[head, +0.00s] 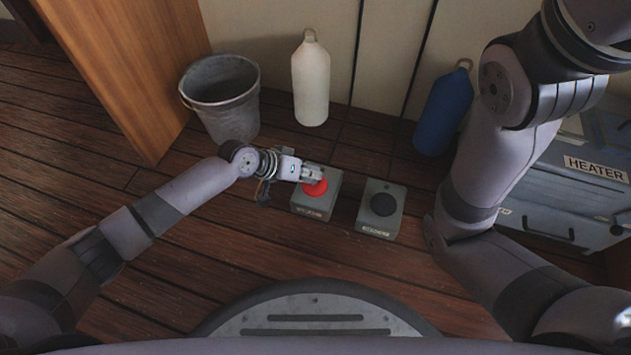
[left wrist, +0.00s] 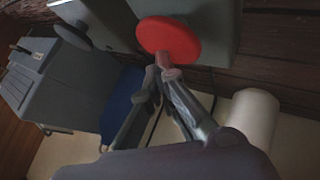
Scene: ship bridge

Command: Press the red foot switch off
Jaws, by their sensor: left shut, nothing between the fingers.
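The red foot switch (head: 316,187) is a round red button on a grey box (head: 318,206) on the plank floor. It also shows at the top of the left wrist view (left wrist: 168,38). My left gripper (head: 312,174) is shut and empty, with its fingertips at the red button's edge. In the left wrist view the fingertips (left wrist: 166,68) overlap the button's lower rim; I cannot tell whether they touch it or whether it is pressed down. My right arm is raised at the right, and its gripper is out of view.
A second grey box with a black button (head: 384,204) stands just right of the red one. A metal bucket (head: 222,95), a white bottle (head: 311,80) and a blue bottle (head: 442,112) stand behind. A heater (head: 560,185) is at the right. Floor in front is clear.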

